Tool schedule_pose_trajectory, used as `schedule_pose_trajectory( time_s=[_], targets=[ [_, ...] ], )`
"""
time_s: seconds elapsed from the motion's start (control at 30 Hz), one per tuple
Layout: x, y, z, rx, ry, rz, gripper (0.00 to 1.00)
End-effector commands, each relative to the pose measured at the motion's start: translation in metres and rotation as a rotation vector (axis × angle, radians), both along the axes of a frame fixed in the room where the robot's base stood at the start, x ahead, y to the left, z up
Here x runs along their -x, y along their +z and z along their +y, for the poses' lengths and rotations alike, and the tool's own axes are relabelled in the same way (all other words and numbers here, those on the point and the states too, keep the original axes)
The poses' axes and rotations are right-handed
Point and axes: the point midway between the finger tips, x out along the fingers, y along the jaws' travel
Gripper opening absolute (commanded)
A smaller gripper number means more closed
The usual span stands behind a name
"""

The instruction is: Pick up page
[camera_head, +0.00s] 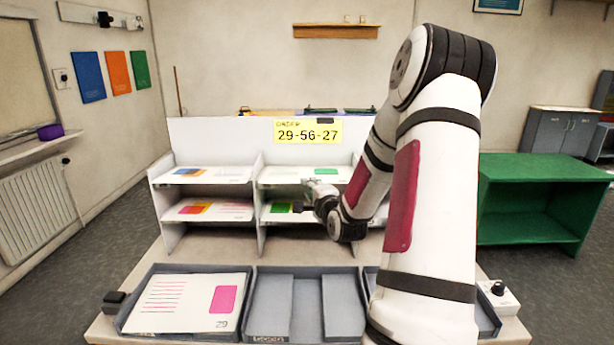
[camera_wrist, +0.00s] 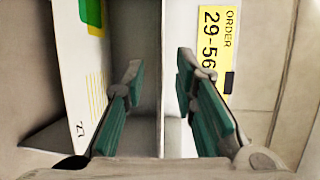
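My gripper (camera_head: 312,204) is at the right-hand column of the shelf unit, beside the lower-right page (camera_head: 281,211), which has a green block and is partly hidden by it. In the wrist view my gripper (camera_wrist: 160,88) is open with green pads and nothing held. A white page with green and yellow blocks (camera_wrist: 75,60) lies to the left of the fingers there, not between them. Other pages lie on the upper-left shelf (camera_head: 212,174), the upper-right shelf (camera_head: 322,173) and the lower-left shelf (camera_head: 207,210). An order sign reads 29-56-27 (camera_head: 308,132).
The left front tray (camera_head: 143,284) holds a page with pink lines and a pink block (camera_head: 185,302). The middle tray (camera_head: 306,282) is empty. My arm hides much of the right tray (camera_head: 370,284). Shelf dividers (camera_head: 260,215) stand close to my gripper.

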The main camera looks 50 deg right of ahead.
Motion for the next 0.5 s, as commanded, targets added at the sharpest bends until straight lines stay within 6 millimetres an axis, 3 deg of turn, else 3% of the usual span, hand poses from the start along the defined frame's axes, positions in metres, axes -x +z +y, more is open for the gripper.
schedule_pose_trajectory(
  time_s=[0.3,0.5],
  targets=[
    [-0.035,-0.003,-0.022,0.0,0.001,0.0,0.26],
    [-0.043,-0.004,-0.027,0.001,0.0,0.0,0.26]
  ],
)
